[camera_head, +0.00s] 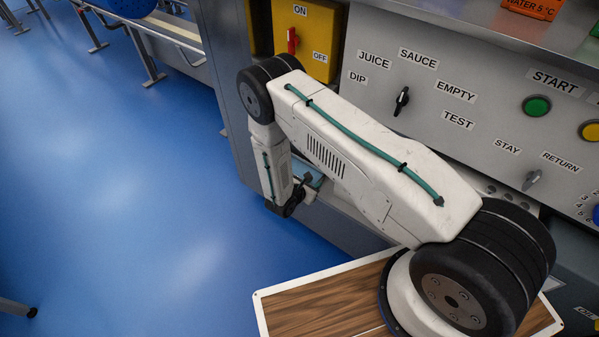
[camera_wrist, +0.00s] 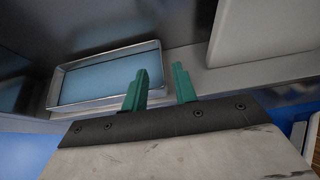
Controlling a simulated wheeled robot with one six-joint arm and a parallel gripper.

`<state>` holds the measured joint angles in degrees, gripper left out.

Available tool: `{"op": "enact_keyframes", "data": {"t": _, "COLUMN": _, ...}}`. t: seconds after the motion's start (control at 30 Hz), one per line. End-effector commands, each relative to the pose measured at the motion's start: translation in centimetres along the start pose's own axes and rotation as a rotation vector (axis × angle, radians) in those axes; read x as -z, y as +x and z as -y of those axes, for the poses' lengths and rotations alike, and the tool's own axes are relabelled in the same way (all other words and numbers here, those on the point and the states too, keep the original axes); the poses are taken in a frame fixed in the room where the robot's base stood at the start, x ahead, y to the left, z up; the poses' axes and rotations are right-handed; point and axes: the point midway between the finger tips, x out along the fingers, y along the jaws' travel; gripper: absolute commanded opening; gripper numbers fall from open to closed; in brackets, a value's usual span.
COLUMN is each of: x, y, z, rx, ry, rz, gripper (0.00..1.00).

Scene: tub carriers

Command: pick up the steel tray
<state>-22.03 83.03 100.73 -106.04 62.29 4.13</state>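The steel tray (camera_wrist: 66,101) is a shallow rectangular metal tray with a raised rim and a bluish, shiny inside. In the wrist view it lies on a grey metal ledge at the left. My gripper (camera_wrist: 160,85) has two green fingers, which stand apart with nothing between them. The left finger overlaps the tray's right part in the picture; I cannot tell whether it touches.
The grey machine panel (camera_head: 440,75) with knobs and buttons stands close behind my arm. A yellow switch box (camera_head: 318,30) with a red handle is at its left. A pale block (camera_wrist: 262,30) stands right of the fingers. Blue floor (camera_head: 120,180) is open at left.

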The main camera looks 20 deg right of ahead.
Motion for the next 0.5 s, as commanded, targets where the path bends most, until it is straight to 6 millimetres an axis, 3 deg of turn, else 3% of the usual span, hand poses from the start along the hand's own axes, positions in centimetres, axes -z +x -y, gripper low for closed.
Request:
{"op": "enact_keyframes", "data": {"t": 0.33, "x": 0.0, "y": 4.4, "z": 0.5, "rx": 0.004, "ry": 0.002, "rz": 0.001, "gripper": 0.28}}
{"op": "enact_keyframes", "data": {"t": 0.5, "x": 0.0, "y": 5.4, "z": 0.4, "rx": 0.002, "ry": 0.001, "rz": 0.001, "gripper": 0.28}}
